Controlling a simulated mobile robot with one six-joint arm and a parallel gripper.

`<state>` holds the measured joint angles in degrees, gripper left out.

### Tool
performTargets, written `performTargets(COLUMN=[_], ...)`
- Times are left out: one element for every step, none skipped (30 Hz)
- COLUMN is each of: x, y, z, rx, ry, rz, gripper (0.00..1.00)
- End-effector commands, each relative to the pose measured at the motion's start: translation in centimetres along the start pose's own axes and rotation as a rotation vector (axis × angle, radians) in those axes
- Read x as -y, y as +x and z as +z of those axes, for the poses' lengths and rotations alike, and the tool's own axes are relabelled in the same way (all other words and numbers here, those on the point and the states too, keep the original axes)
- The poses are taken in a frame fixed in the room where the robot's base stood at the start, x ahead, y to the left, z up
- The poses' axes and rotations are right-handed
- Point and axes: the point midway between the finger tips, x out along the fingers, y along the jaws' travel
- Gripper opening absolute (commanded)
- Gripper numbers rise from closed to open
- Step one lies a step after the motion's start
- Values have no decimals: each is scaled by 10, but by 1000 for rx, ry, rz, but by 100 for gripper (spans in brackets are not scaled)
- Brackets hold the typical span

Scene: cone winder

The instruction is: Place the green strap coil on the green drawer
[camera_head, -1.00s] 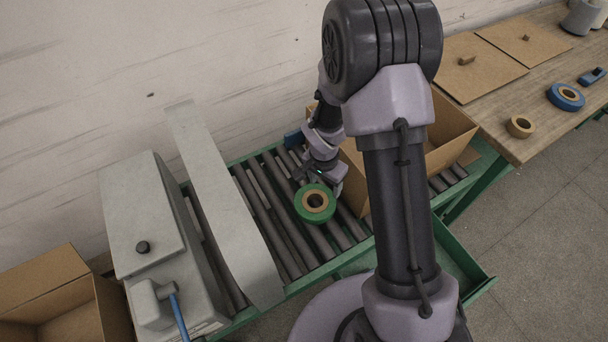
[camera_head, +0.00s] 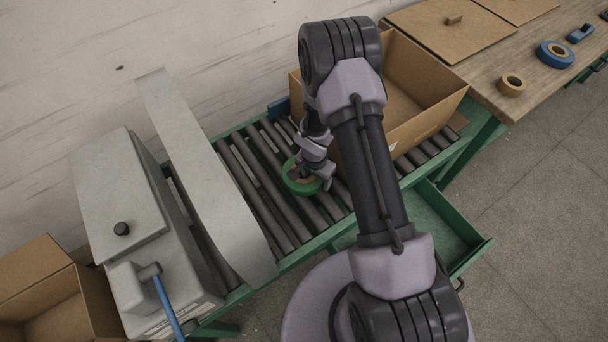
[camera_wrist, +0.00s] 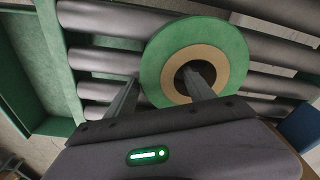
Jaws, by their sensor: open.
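The green strap coil (camera_head: 291,183) lies flat on the grey rollers, with a tan core and a dark centre hole. It also shows in the wrist view (camera_wrist: 234,50). My gripper (camera_head: 310,172) is over the coil and partly covers it in the head view. In the wrist view my gripper (camera_wrist: 162,78) is open. One finger is just outside the coil's left edge and the other is over the centre hole; I cannot tell how deep they reach. The green drawer (camera_head: 482,247) is pulled out below the conveyor at the right, partly hidden by my arm.
An open cardboard box (camera_head: 423,120) stands on the conveyor right of the coil. A grey machine (camera_head: 120,200) and curved grey panel (camera_head: 205,180) are at left. A wooden bench (camera_head: 530,80) at upper right holds a tan roll (camera_head: 512,85) and a blue roll (camera_head: 555,54).

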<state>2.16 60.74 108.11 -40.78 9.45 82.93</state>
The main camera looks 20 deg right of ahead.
Motion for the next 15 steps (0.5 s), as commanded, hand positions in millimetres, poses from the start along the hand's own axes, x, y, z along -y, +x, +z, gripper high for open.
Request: performTargets(x=[0, 0, 0, 0, 0, 0, 0, 0, 0, 0, 0, 0, 0, 0, 0], y=[0, 0, 0, 0, 0, -1, -1, -1, -1, -1, -1, -1, -1, -1, -1], z=[0, 0, 0, 0, 0, 0, 0, 0, 0, 0, 0, 0, 0, 0, 0], rx=[0, 0, 0, 0, 0, 0, 0, 0, 0, 0, 0, 0, 0, 0, 0], ry=[0, 0, 0, 0, 0, 0, 0, 0, 0, 0, 0, 0, 0, 0, 0], rz=[0, 0, 0, 0, 0, 0, 0, 0, 0, 0, 0, 0, 1, 1, 0], gripper=[60, 54, 46, 41, 35, 27, 21, 15, 7, 1, 0, 0, 0, 0, 0])
